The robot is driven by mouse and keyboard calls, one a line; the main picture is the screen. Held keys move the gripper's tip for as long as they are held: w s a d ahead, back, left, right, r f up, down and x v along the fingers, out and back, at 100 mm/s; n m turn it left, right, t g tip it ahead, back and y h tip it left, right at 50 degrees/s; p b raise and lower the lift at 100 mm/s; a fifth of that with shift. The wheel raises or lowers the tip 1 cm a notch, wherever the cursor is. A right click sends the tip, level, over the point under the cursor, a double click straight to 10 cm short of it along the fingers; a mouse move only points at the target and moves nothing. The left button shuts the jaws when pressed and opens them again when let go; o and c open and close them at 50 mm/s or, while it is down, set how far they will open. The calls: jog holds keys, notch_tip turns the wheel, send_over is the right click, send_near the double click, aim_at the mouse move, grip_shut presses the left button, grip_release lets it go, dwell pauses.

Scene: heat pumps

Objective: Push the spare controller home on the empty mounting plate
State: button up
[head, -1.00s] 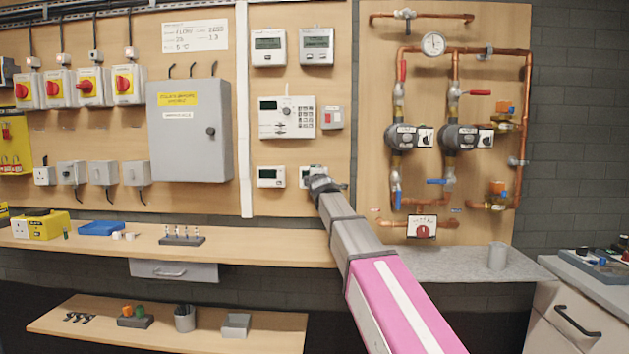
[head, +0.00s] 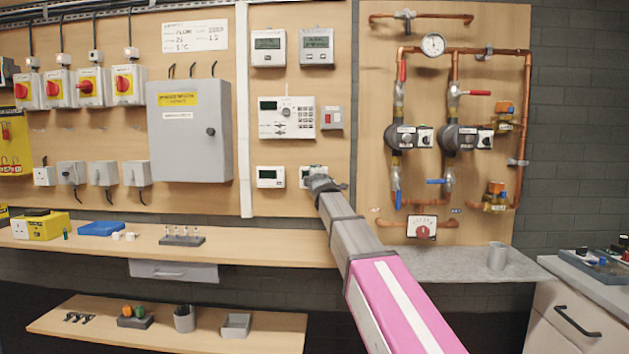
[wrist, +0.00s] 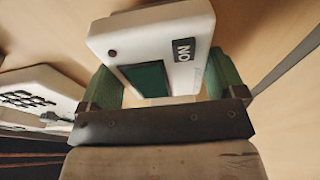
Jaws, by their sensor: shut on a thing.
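The spare controller (wrist: 150,48) is a white box with a dark green screen and a small black label. In the wrist view it sits between the green finger pads of my gripper (wrist: 165,82), which is shut on it. In the head view my gripper (head: 325,184) is at the lower part of the wooden board, and the controller's upper part (head: 312,170) shows just above it. The controller is at or close to the board; I cannot tell whether it touches. The mounting plate is hidden behind the controller and gripper.
A similar white controller (head: 270,176) is on the board just left of my gripper. A larger keypad panel (head: 286,117) and a small grey box with a red button (head: 332,118) are above. The workbench (head: 270,246) runs below. Copper pipework (head: 455,110) is to the right.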

jog(key=shift+w, duration=0.3)
jog(key=o, duration=0.6)
jog(key=shift+o, duration=0.2)
jog(key=s, duration=1.4)
jog(key=shift+a, duration=0.2)
dwell(0.7)
